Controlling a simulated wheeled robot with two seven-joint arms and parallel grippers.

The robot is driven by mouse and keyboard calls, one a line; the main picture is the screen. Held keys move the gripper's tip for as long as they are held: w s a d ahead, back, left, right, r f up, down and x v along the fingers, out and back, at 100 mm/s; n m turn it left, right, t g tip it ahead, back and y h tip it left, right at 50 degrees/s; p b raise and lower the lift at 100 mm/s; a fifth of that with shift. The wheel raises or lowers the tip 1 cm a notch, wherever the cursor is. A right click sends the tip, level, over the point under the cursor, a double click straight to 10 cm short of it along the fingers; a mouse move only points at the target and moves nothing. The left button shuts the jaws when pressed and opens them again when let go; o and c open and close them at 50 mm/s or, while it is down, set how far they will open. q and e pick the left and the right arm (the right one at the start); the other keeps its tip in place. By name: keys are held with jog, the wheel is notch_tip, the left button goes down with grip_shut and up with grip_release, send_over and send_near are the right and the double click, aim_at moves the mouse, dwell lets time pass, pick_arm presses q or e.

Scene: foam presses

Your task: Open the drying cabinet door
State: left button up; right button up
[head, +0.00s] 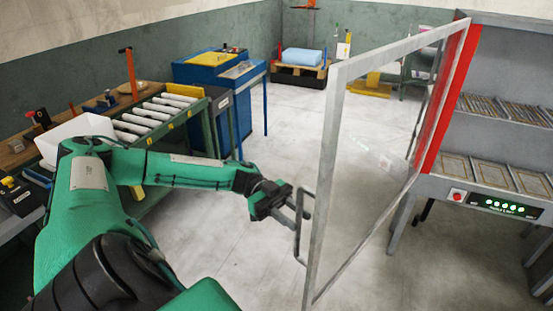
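The drying cabinet (478,150) stands at the right, grey with a red front post and shelves of flat frames. Its glazed door (328,150) has a grey frame and stands swung wide open toward me, showing the shelves. The door handle (299,228) is a grey bar on the near edge of the door. My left gripper (297,209) is at the upper part of the handle, with its fingers beside or around the bar. I cannot tell whether the fingers are closed on it. My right gripper is not in view.
A roller conveyor (155,118) and a cluttered wooden bench (75,130) stand at the left. A blue machine (215,75) is behind them. A pallet with a light blue block (302,57) is at the back. The floor between is clear.

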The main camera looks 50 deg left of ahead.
pick_arm(q)
jog(key=a+b, duration=0.4)
jog(key=a, duration=0.8)
jog(key=shift+a, duration=0.15)
jog(key=shift+f, duration=0.1)
